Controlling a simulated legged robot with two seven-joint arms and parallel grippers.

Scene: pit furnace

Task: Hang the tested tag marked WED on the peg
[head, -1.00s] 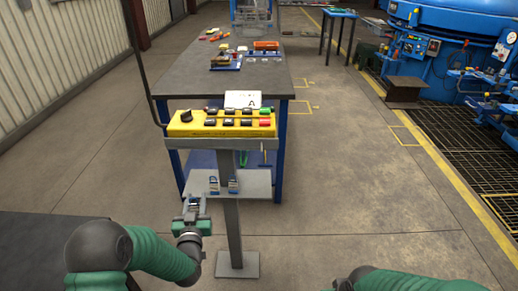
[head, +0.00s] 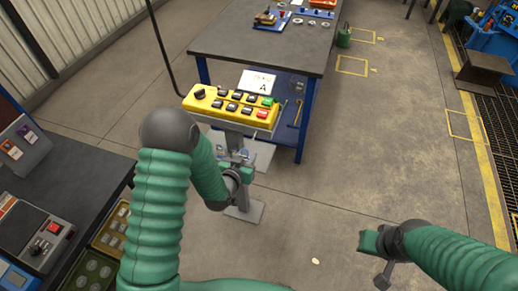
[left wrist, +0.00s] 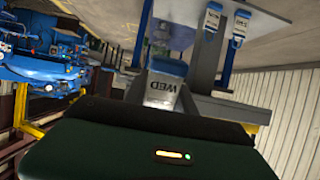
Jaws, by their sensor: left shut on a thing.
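My left gripper (head: 240,163) is shut on the WED tag, below the yellow control box. In the left wrist view the WED tag (left wrist: 163,90) is white with a blue top, and its lettering appears inverted. Two other blue-and-white tags, a nearer one (left wrist: 212,18) and another (left wrist: 239,25), are at the grey plate (left wrist: 268,8), apart from the held tag. In the head view my gripper and arm partly cover the plate (head: 262,152). I cannot make out a bare peg. My right gripper (head: 368,243) is at the lower right, its jaw opening unclear.
The yellow control box (head: 232,107) with buttons stands on a post above the plate. A grey workbench (head: 265,45) is behind it. A dark table with devices and a tray (head: 100,240) is at the left. The floor at centre right is clear.

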